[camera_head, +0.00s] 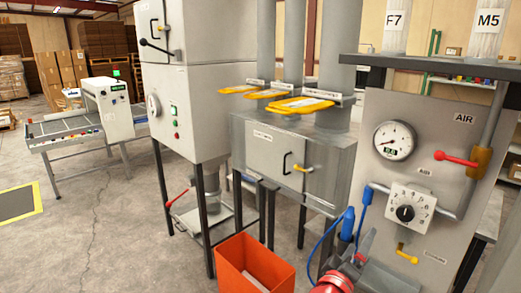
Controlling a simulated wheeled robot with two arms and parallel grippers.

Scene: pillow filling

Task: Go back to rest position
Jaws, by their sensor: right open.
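My right gripper (354,262) shows low in the head view, right of centre, partly cut off by the bottom edge. It is open, and I see nothing held in it. It appears in front of the lower left part of the grey air panel (384,240), close to a blue nozzle (348,224) with a blue hose. I cannot tell whether it touches the nozzle. My left gripper is not in view.
An orange bin (232,262) stands on the floor left of my right gripper. The filling machine (191,105) stands behind it on dark legs. The panel carries a gauge (395,140), a dial (406,211) and a red lever (455,159). Open floor lies left.

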